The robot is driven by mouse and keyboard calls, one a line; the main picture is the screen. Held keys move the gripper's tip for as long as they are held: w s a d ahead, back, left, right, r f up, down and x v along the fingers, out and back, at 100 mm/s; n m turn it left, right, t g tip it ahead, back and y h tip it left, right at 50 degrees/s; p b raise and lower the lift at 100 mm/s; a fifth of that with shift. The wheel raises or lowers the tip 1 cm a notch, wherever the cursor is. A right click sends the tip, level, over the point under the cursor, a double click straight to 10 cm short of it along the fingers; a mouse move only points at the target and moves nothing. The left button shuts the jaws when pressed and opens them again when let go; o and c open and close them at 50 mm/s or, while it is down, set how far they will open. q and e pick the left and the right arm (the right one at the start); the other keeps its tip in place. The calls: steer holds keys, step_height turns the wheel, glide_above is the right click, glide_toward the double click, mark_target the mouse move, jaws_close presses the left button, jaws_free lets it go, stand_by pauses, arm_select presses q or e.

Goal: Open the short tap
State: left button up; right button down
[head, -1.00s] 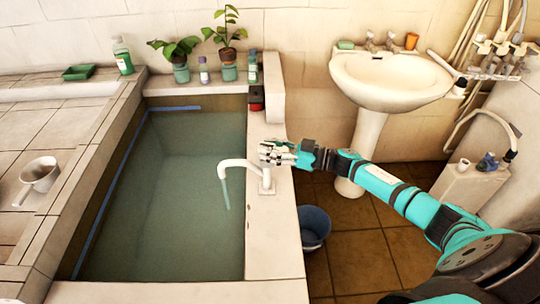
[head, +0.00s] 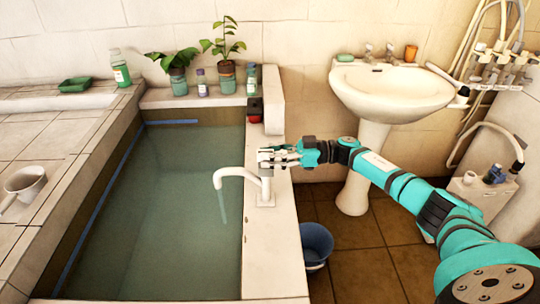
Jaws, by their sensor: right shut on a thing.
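A white tap (head: 240,173) with a curved spout stands on the right-hand rim of the water-filled tub. A thin stream (head: 222,206) falls from its spout into the tub. My right gripper (head: 268,158) is at the top of the tap's upright, with its fingers shut on what appears to be the tap's handle. The fingers hide most of the handle. My left gripper is not in view.
A white washbasin (head: 393,92) on a pedestal stands at the back right. A blue bucket (head: 316,244) is on the floor beside the tub. Potted plants (head: 226,80) and bottles line the back ledge. A white dipper (head: 24,184) lies on the left tiles.

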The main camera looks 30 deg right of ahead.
steer(key=shift+f, duration=0.1)
steer(key=c, duration=1)
jaws_free()
steer(key=shift+o, duration=0.2)
steer(key=v, duration=1.2)
